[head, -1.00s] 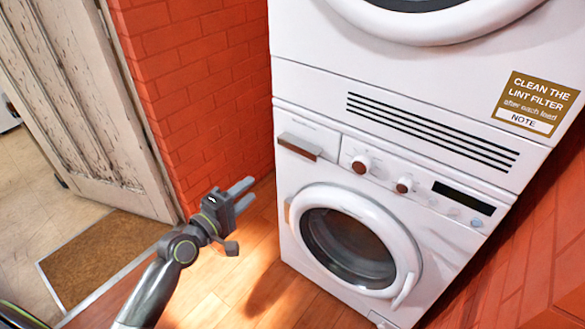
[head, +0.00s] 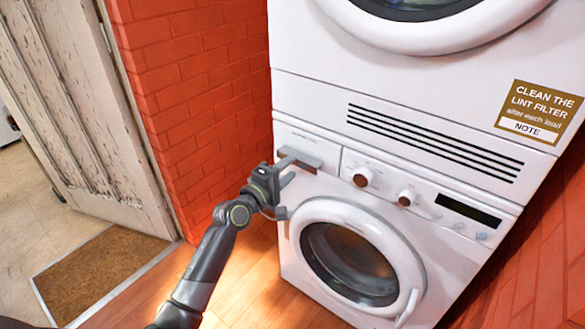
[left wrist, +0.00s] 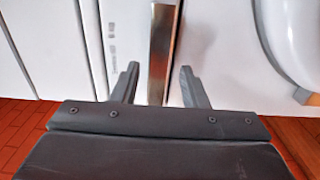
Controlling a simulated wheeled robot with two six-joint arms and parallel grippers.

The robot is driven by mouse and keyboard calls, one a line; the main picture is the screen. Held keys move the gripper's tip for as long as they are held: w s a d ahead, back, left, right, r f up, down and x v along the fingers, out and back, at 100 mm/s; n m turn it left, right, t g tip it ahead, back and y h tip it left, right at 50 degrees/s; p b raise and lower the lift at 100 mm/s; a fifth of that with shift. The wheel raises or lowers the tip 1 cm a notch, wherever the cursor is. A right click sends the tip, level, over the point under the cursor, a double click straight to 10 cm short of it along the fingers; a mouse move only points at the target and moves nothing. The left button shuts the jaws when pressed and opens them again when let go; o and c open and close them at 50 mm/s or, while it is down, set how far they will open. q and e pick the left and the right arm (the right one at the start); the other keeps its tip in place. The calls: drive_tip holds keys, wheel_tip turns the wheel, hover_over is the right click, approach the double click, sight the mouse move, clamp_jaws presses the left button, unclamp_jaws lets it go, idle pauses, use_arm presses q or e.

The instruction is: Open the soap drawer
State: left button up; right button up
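The soap drawer (head: 330,171) is at the upper left of the lower white machine's front, and it looks shut. Its metal handle bar (head: 311,160) runs along the drawer front; in the left wrist view the handle (left wrist: 160,50) stands upright in the picture. My left gripper (head: 287,168) is at the left part of the handle. In the left wrist view its two fingers (left wrist: 158,88) are apart, one on each side of the handle's near end, with gaps showing. My right gripper is in neither view.
The lower machine's round door (head: 355,255) is just below the drawer. Two knobs (head: 362,177) and a dark display (head: 468,210) are right of it. A brick wall (head: 205,100) stands to the left, near a peeling door (head: 85,110).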

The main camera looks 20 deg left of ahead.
use_arm(q)
drive_tip(key=shift+x, duration=1.25)
drive_tip(key=shift+c, duration=0.3)
clamp_jaws()
drive_tip(key=shift+f, duration=0.1)
